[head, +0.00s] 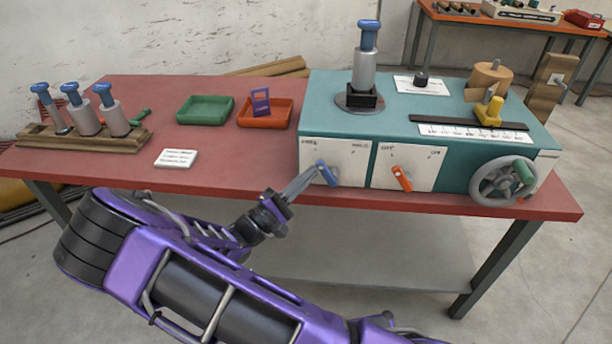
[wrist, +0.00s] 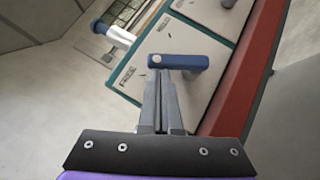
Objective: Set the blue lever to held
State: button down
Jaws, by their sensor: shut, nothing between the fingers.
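The blue lever (head: 327,173) is on the left white panel (head: 346,170) on the front of the teal machine. Its upper end tilts up and left, toward the left label, which reads like FREE in the wrist view; the right label looks like HELD. My gripper (head: 314,171) is shut and empty, its fingertips at the left side of the lever. In the wrist view, the lever (wrist: 185,62) lies across just beyond the closed fingertips (wrist: 161,76). I cannot tell whether they touch it. The fingertips hide a little of the panel.
An orange lever (head: 402,178) is on the panel to the right, with a handwheel (head: 503,181) beyond it. A blue-topped plunger (head: 365,65) stands on the machine. Green (head: 205,109) and orange (head: 264,119) trays sit left on the red table (head: 225,168). The space before the panel's right side is clear.

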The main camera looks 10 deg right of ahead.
aim_at(323, 168)
jog(key=r+m+g+y+p, duration=0.1)
jog(key=d+r+m+g+y+p, duration=0.1)
jog(key=m, duration=0.1)
jog(key=d+m+g+y+p, duration=0.1)
jog(key=m, duration=0.1)
jog(key=shift+s+d+r, duration=0.1)
jog(key=shift+s+r, duration=0.2)
jog(key=shift+r, duration=0.1)
jog(key=shift+s+d+r+m+g+y, duration=0.1)
jog(key=shift+d+m+g+y, duration=0.05)
jog(key=shift+d+m+y, duration=0.25)
jog(key=shift+s+d+r+m+g+y, duration=0.15)
jog(key=shift+d+m+y, duration=0.1)
jog(key=shift+m+y, duration=0.15)
jog(key=d+m+y+b, duration=0.1)
jog(key=d+y+b, duration=0.1)
jog(key=b, duration=0.1)
jog(key=shift+s+r+m, duration=0.1)
jog(key=shift+s+m, duration=0.1)
jog(key=shift+m, duration=0.2)
jog(key=shift+d+r, duration=0.1)
jog(key=shift+d, duration=0.05)
jog(key=shift+r, duration=0.1)
